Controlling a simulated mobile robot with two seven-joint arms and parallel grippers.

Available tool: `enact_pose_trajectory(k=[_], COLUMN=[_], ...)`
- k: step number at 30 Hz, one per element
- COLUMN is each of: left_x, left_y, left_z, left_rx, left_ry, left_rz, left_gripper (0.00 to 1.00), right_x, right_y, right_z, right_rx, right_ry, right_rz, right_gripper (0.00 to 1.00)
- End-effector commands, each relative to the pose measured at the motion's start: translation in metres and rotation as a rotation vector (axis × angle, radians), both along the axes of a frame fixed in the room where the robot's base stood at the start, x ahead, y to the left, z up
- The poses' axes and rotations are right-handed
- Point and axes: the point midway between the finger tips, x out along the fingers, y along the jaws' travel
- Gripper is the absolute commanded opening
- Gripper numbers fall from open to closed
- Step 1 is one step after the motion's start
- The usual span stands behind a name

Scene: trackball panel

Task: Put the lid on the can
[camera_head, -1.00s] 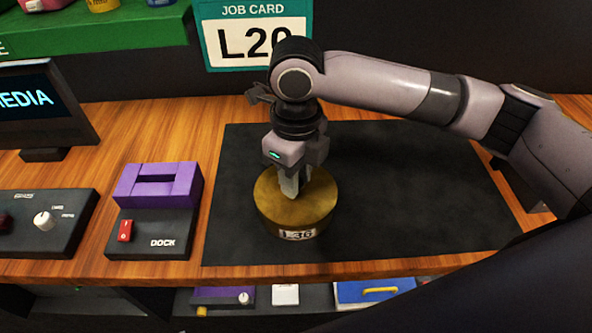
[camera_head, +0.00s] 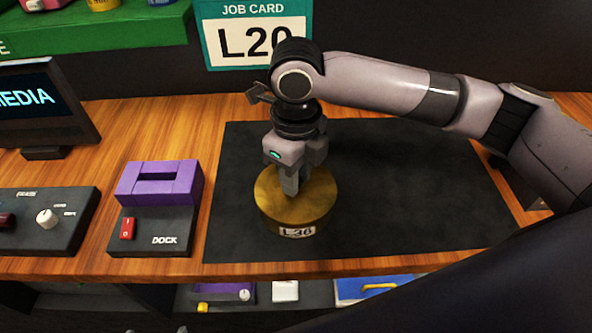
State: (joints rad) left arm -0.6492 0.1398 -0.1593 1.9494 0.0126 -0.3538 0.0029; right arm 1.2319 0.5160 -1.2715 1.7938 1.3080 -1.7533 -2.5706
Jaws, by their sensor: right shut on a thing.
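A round brass-coloured can (camera_head: 265,212) stands upright on the dark mat, with a small label on its front that seems to read L36. Its flat top is brass too, and I cannot make out a seam between a separate lid and the can. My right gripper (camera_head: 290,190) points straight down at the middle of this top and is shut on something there. The held part is hidden by the fingers. My left gripper is not in view.
The dark mat (camera_head: 420,190) is clear to the right of the can. A purple-topped dock (camera_head: 150,240), a control box (camera_head: 40,225) and a monitor (camera_head: 40,100) stand at left. A job card (camera_head: 255,50) reading L20 hangs behind. A shelf with items lies below.

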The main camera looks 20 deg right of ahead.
Motion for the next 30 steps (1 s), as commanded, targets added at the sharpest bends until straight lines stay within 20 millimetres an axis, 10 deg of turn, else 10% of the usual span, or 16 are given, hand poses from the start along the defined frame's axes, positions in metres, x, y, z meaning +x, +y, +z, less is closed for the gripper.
enact_pose_trajectory(k=[8, 9, 11, 17, 20, 30], left_x=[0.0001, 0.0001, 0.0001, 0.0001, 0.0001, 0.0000], left_y=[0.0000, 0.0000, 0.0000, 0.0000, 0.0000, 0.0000], left_z=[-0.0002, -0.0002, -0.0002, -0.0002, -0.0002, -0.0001], left_rx=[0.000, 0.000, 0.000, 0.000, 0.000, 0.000], left_ry=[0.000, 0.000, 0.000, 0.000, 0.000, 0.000], left_rz=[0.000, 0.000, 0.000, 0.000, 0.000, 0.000], left_gripper=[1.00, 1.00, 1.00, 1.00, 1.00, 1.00], right_x=[0.0000, 0.0000, 0.0000, -0.0001, -0.0001, 0.0002], right_y=[0.0002, 0.0002, 0.0002, 0.0002, 0.0002, 0.0001], right_z=[-0.0003, -0.0003, -0.0003, -0.0003, -0.0004, 0.0017], right_rx=[0.000, 0.000, 0.000, 0.000, 0.000, 0.000], right_ry=[0.000, 0.000, 0.000, 0.000, 0.000, 0.000], right_rz=[0.000, 0.000, 0.000, 0.000, 0.000, 0.000], right_gripper=[0.00, 0.41, 0.58, 0.58, 0.83, 0.83])
